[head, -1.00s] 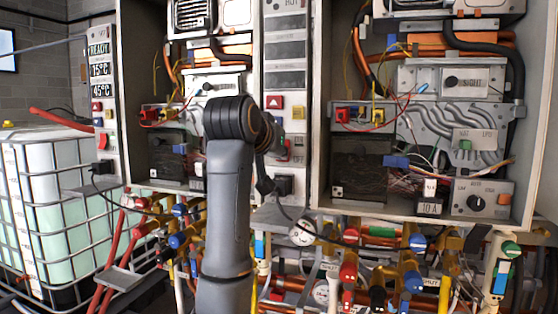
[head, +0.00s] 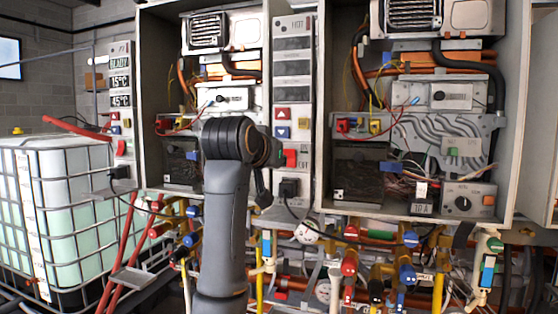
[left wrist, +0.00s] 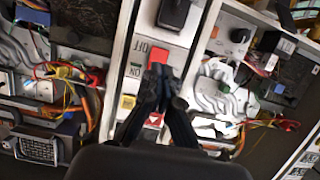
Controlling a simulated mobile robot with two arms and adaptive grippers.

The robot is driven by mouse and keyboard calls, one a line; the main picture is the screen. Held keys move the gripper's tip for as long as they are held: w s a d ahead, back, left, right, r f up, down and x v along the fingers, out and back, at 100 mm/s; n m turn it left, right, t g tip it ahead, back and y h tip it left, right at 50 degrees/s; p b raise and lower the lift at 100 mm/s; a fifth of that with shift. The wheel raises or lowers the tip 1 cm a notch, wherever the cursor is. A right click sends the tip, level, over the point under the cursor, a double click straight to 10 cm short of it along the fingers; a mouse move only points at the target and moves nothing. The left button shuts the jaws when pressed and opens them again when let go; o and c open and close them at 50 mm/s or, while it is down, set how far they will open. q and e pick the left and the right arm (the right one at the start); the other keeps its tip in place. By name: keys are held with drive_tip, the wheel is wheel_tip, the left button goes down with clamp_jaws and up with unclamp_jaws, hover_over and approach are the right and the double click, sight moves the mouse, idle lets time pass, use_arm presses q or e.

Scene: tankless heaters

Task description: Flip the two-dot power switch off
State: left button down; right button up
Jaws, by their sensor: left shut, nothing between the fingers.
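A red rocker switch (head: 290,158) sits on the grey panel between the two open heater cabinets. In the head view my arm hides most of that gripper. Another red switch (head: 121,148) shows on the far-left panel. My right gripper is not in view.
A black plug (head: 289,188) with a cable sits below the middle switch, and red and blue arrow buttons (head: 283,132) above it. Coloured valves and pipes (head: 350,262) crowd the space below the cabinets. A caged white tank (head: 60,200) stands left.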

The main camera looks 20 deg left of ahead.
use_arm(q)
drive_tip(key=s+b, duration=0.2)
drive_tip(key=s, duration=0.5)
drive_tip(key=shift+s+a+f, duration=0.2)
drive_tip(key=shift+s+f, duration=0.05)
drive_tip(key=shift+s, duration=0.05)
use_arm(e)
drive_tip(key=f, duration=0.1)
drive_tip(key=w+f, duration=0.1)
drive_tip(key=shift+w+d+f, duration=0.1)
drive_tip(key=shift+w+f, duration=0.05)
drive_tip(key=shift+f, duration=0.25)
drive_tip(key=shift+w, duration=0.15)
